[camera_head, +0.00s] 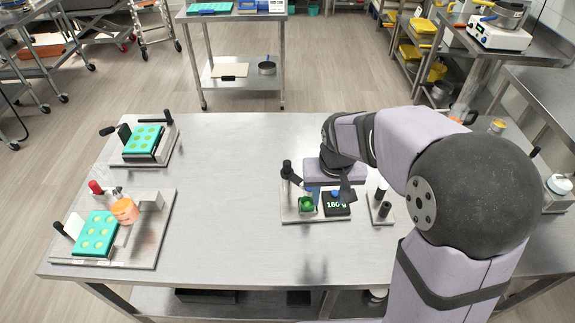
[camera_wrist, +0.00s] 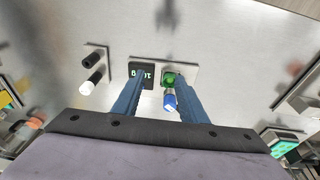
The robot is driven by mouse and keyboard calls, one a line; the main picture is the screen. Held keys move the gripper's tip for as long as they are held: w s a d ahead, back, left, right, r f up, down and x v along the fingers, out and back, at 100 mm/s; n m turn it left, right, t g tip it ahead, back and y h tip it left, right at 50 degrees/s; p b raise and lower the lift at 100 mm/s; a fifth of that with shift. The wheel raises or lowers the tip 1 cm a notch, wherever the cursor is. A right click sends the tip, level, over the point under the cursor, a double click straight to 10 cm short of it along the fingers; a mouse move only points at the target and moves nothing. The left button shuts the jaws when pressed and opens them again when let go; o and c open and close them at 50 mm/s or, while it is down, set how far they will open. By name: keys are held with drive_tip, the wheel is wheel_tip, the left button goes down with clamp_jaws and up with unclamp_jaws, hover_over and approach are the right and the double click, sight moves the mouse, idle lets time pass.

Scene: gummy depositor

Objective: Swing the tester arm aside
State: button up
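The tester stands on a pale base plate (camera_head: 290,216) near the table's front. It has a black knob (camera_head: 287,168) on its left, a green gummy (camera_head: 307,204) and a dark display (camera_head: 337,211) reading about 180 g. My gripper (camera_head: 325,192) hangs over it, partly covering it. In the wrist view, my gripper (camera_wrist: 160,76) has two blue fingers spread apart, the display (camera_wrist: 140,74) beyond the left one. The green gummy (camera_wrist: 169,78) and a blue-and-white cylindrical part (camera_wrist: 169,101) show between them; I cannot tell whether either finger touches that part.
The middle of the steel table (camera_head: 225,160) is clear.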

sight(287, 163)
drive_tip(key=w+a+t+b, duration=0.1)
drive_tip(key=w+a+t, duration=0.1)
drive_tip(key=w+a, duration=0.8)
drive_tip(key=w, duration=0.3)
drive_tip(key=shift+w+r+y, duration=0.3)
drive_tip(key=shift+r, duration=0.1)
drive_tip(key=shift+f, duration=0.1)
drive_tip(key=shift+p+x, duration=1.5)
drive_tip(key=shift+x, duration=2)
drive_tip(key=shift+w, duration=0.1)
clamp_jaws()
